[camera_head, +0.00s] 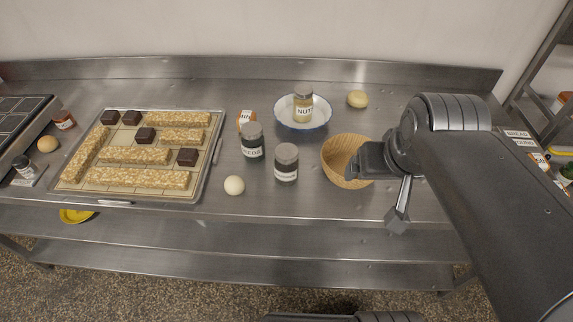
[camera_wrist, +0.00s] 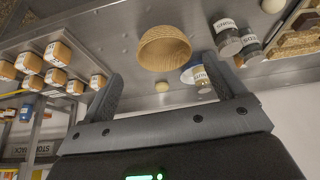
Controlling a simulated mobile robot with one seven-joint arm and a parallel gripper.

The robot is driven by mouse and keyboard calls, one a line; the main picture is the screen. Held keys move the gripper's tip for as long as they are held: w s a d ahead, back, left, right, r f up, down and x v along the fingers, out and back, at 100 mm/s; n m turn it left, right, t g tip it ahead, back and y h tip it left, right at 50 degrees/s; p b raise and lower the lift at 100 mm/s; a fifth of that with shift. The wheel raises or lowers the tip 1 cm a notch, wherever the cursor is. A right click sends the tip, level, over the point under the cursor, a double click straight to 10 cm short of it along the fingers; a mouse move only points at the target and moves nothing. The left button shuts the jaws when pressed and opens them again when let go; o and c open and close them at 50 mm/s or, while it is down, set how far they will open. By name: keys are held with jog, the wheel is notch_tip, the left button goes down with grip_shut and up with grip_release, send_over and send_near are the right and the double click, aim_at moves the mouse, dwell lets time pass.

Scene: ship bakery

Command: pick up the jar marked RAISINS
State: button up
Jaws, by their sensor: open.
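A dark jar with a grey lid (camera_head: 286,163) stands upright on the steel counter, left of the wicker basket. Its white label is too small to read surely, but it may be the RAISINS jar. It appears at the upper right in the wrist view (camera_wrist: 228,40). A dark green jar (camera_head: 251,142) that seems marked SEEDS stands just behind and left of it. A jar marked NUTS (camera_head: 303,106) stands in a blue-rimmed white bowl (camera_head: 287,122). My gripper (camera_head: 376,190) is open and empty by the right side of the basket, apart from the jars.
The wicker basket (camera_head: 340,160) lies between my gripper and the jars. A pale egg-like ball (camera_head: 234,185) sits at the front edge. A tray (camera_head: 207,165) of bars and dark squares fills the left. A round bun (camera_head: 357,99) is behind. The counter right of the basket is partly clear.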

jog(key=w+a+n+g, duration=0.3)
jog(key=w+a, duration=0.4)
jog(key=w, duration=0.3)
jog(key=n+g, duration=0.2)
jog(key=n, duration=0.2)
send_over(287, 151)
notch_tip(287, 151, down, 7)
jog(key=shift+d+r, duration=0.15)
jog(key=shift+r, duration=0.05)
jog(key=shift+f, duration=0.25)
jog(key=f, duration=1)
jog(key=shift+a+f, duration=0.2)
jog(key=shift+f, duration=0.05)
jog(key=c, duration=1.4)
jog(key=shift+r, duration=0.15)
